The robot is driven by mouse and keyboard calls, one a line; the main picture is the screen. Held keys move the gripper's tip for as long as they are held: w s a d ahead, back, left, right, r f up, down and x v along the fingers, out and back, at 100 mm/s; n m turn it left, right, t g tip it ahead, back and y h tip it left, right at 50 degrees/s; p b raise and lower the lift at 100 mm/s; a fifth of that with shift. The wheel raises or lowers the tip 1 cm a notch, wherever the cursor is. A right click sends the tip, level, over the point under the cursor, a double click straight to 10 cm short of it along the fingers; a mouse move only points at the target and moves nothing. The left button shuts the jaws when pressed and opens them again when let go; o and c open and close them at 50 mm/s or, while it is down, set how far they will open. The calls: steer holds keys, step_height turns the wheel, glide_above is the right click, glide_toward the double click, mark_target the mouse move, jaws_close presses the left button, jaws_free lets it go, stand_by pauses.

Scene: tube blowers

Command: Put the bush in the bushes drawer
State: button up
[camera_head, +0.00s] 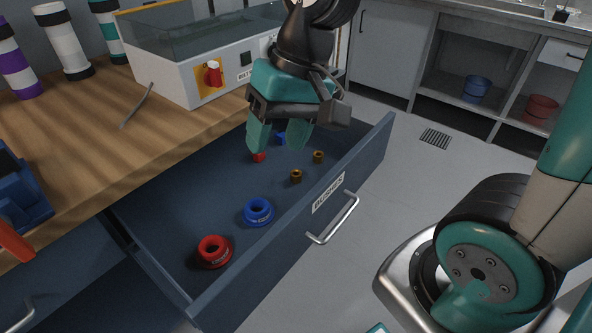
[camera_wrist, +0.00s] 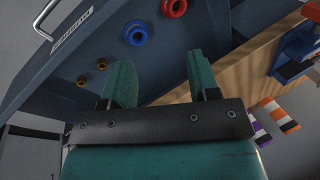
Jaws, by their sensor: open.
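The bushes drawer (camera_head: 341,188) is pulled open below the wooden bench, with a "BUSHES" label on its front. Inside lie a red ring bush (camera_head: 214,251), a blue ring bush (camera_head: 258,212), two small brass bushes (camera_head: 296,176), a small red piece (camera_head: 258,156) and a small blue piece (camera_head: 280,138). My gripper (camera_head: 280,135) is open above the drawer's far part, with nothing seen between its fingers. In the wrist view, the fingers (camera_wrist: 160,85) are apart and empty, and the blue ring (camera_wrist: 136,32), red ring (camera_wrist: 173,8) and brass bushes (camera_wrist: 91,73) show beyond them.
A white machine with a clear tank (camera_head: 195,80) stands on the bench (camera_head: 105,125). A blue vise-like tool (camera_head: 18,195) sits at the bench's left. Grey floor (camera_head: 400,165) is clear right of the drawer.

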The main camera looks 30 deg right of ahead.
steer(key=s+a+n, duration=0.2)
steer(key=s+n, duration=0.5)
steer(key=s, duration=0.2)
steer(key=shift+a+r, duration=0.35)
steer(key=shift+a, duration=0.05)
steer(key=shift+c, duration=0.4)
